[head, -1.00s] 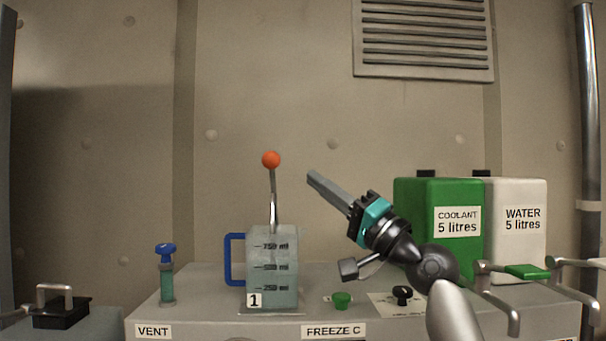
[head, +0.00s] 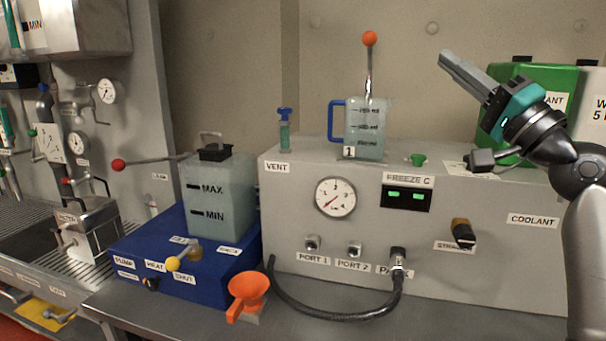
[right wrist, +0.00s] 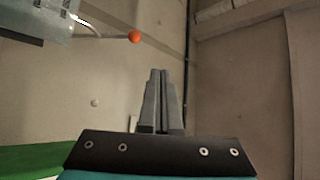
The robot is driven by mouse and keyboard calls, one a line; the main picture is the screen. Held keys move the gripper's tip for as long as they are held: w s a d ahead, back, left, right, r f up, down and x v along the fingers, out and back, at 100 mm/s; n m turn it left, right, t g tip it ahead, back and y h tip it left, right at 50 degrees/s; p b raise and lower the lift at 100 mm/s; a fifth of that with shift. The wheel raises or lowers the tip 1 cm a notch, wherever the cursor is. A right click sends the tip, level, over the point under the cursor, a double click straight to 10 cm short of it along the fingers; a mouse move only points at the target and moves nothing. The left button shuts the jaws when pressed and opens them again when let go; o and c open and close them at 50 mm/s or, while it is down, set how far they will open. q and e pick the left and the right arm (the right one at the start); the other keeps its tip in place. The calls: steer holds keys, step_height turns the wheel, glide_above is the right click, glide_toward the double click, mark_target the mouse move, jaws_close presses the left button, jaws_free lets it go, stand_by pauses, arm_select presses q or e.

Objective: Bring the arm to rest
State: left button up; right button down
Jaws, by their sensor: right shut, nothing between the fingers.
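My right gripper (head: 443,57) shows at the upper right of the head view, raised above the grey machine and pointing up and to the left. Its fingers are together and hold nothing. They also show closed in the right wrist view (right wrist: 160,73), with bare wall behind them. The gripper is in front of the green coolant can (head: 551,77) and to the right of the beaker marked 1 (head: 366,128); it touches neither that I can see. My left gripper is not in view.
The grey machine (head: 470,215) carries the beaker, a lever with an orange ball (head: 369,38) and a blue-topped vent valve (head: 285,125). A black hose (head: 335,317) loops in front. Wall space above is free.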

steer(key=s+a+f+n+g+h, duration=0.2)
steer(key=a+f+g, duration=0.1)
steer(key=f, duration=0.9)
steer(key=s+a+f+n+g+h, duration=0.1)
steer(key=a+f+g+h, duration=0.15)
steer(key=f, duration=0.95)
steer(key=s+a+f+n+g+h, duration=0.2)
steer(key=a+f+g, duration=0.15)
steer(key=f, duration=0.85)
steer(key=s+f+n+g+h, duration=0.1)
steer(key=s+f+g+h, duration=0.2)
steer(key=s+f, duration=0.8)
steer(key=s+d+f+n+g+h, duration=0.1)
steer(key=s+f+g+h, duration=0.2)
steer(key=s, duration=0.5)
steer(key=s+d+f+n+g, duration=0.1)
steer(key=s+d+f+g, duration=0.1)
steer(key=s+f, duration=0.55)
step_height(320, 180, down, 20)
steer(key=s+g, duration=0.1)
steer(key=s, duration=0.1)
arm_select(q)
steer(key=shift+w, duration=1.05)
arm_select(e)
steer(key=s+d+f+g, duration=0.1)
steer(key=s+d+f, duration=0.1)
steer(key=s+f, duration=1.2)
steer(key=shift+s+d+g, duration=0.3)
steer(key=shift+s, duration=0.65)
